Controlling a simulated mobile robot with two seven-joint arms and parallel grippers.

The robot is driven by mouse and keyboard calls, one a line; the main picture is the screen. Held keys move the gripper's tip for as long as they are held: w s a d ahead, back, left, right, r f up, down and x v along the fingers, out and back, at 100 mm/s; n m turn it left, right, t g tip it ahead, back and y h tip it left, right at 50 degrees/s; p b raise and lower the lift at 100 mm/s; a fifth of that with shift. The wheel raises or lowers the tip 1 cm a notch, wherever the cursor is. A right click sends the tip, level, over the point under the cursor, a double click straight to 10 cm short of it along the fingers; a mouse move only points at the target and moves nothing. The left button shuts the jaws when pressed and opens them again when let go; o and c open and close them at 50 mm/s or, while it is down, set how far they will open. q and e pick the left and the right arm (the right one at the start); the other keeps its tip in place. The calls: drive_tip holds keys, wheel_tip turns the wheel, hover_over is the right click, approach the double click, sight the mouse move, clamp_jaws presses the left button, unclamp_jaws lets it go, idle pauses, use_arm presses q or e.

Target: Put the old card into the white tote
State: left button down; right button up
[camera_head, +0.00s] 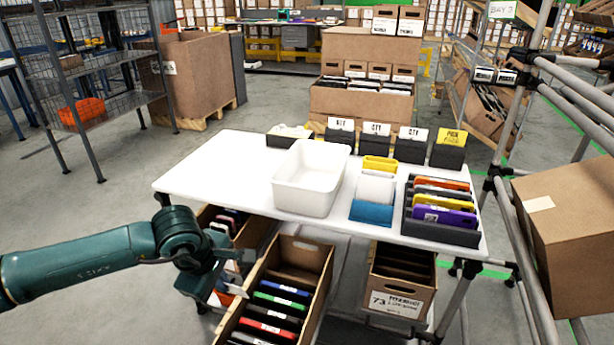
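The white tote (290,197) stands on the white table, left of its middle, and looks empty from here. Cards stand in dark holders along the table's back edge: white ones, such as the left one (341,125), and a yellow one (453,137). I cannot tell which is the old card. My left gripper (228,292) is below and left of the table top, beside the open cartons. Its fingers are small and partly lost against the carton contents, so I cannot tell whether they are open or hold anything. My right gripper is not in view.
On the white table (230,160), a dark rack (440,232) holds colored cases, beside yellow, white and blue bins (371,213). Tilted cartons (318,290) sit under the front edge. A pipe rack with a large carton (570,235) stands close on the right.

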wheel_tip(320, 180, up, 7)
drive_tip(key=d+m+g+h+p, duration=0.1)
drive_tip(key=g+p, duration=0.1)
drive_tip(key=p, duration=1.4)
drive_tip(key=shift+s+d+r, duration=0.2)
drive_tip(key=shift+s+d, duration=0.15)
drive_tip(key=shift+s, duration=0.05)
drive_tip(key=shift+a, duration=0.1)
